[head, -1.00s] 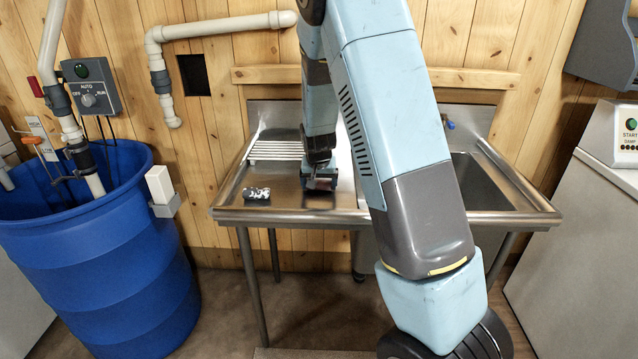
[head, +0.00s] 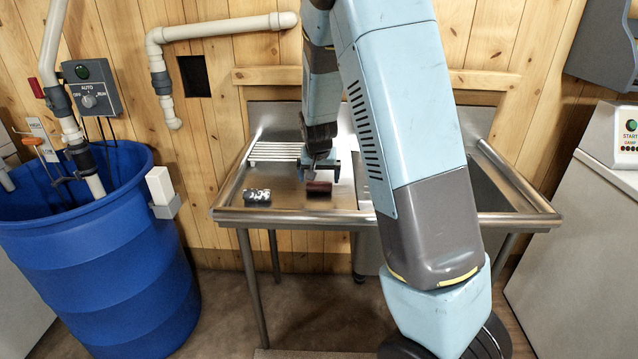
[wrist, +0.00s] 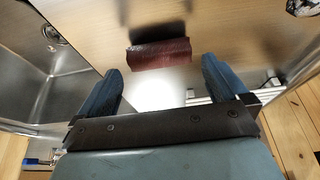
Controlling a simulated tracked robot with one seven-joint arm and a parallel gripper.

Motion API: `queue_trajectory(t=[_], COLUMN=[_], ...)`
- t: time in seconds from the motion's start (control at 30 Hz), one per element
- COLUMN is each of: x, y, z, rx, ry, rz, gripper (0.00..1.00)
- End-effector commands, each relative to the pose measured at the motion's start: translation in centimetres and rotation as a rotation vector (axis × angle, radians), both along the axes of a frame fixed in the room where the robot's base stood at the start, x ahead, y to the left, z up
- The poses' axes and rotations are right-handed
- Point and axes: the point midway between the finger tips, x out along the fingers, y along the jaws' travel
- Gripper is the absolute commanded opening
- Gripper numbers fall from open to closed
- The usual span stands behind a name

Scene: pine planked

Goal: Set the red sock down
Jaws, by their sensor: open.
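The red sock (head: 319,189) is a dark red bundle lying on the steel drainboard (head: 285,205) of the sink, left of the basin. It also shows in the wrist view (wrist: 160,54), beyond my fingertips and apart from them. My gripper (head: 320,172) is open and empty, just behind and above the sock in the head view. In the wrist view its two blue fingers (wrist: 160,80) stand wide apart with bare bright steel between them.
A black-and-white patterned bundle (head: 257,195) lies on the drainboard to the left. A white slatted rack (head: 275,151) is at the back left. The sink basin (head: 482,185) is to the right, partly behind my arm. A blue barrel (head: 95,250) stands left of the sink.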

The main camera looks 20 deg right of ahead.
Motion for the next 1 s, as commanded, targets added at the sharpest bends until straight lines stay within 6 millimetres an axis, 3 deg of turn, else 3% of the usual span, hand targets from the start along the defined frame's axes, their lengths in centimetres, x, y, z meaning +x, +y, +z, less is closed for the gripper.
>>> queue_trajectory(t=[0.3,0.67,0.83,1.0], x=[-2.0,-3.2,-5.6,-9.6], y=[0.7,0.8,0.2,-0.4], z=[5.0,7.5,9.9,13.4], rx=[0.001,0.007,0.045,0.090], ry=[-0.001,0.000,0.000,-0.004], rz=[0.002,0.000,0.017,0.057], gripper=[1.00,1.00,1.00,1.00])
